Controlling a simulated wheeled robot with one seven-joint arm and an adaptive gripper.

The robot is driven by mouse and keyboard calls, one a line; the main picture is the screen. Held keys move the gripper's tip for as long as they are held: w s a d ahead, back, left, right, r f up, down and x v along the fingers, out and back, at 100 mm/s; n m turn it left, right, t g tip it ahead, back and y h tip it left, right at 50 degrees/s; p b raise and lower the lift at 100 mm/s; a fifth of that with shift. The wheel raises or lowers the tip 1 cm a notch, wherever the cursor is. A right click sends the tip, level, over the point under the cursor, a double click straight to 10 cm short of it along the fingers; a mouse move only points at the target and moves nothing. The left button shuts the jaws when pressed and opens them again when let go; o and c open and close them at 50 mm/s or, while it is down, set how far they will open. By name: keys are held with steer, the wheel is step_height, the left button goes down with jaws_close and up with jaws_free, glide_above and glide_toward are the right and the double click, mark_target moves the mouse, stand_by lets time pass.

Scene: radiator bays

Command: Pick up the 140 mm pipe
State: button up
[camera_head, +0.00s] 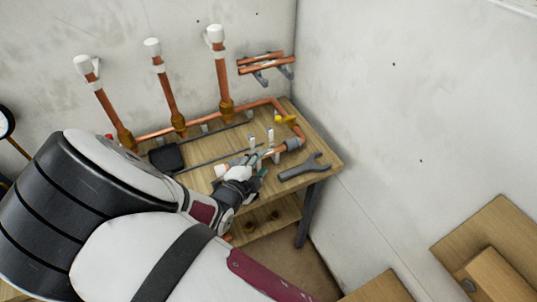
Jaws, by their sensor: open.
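Two short copper pipes (265,67) lie on grey brackets on the wall above the bench's back right corner. I cannot tell whether one of them is the 140 mm pipe, as no length marking is legible. My gripper (259,169) is open, low over the front of the wooden bench, well below and in front of those pipes. It is close to a copper pipe run (270,152) with a grey fitting (293,143) at its right end. My gripper and wrist hide part of that run, and I cannot tell whether they touch it.
Three upright copper pipes with white caps (219,72) rise from brass fittings at the back. A yellow-handled valve (286,119) is at the right. A grey wrench (305,167) lies at the bench's (318,144) right front. A dark block (166,157) sits to the left.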

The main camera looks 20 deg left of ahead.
mark_target(266, 155)
steer(key=shift+a+f+b+x, duration=0.15)
steer(key=shift+f+b+x, duration=0.05)
steer(key=shift+b+x, duration=0.9)
steer(key=shift+a+f+b+x, duration=0.1)
steer(key=shift+f+b+x, duration=0.15)
steer(key=shift+b+x, duration=0.8)
steer(key=shift+w+f, duration=0.2)
steer(key=shift+w, duration=0.35)
steer(key=shift+r, duration=0.1)
jaws_close()
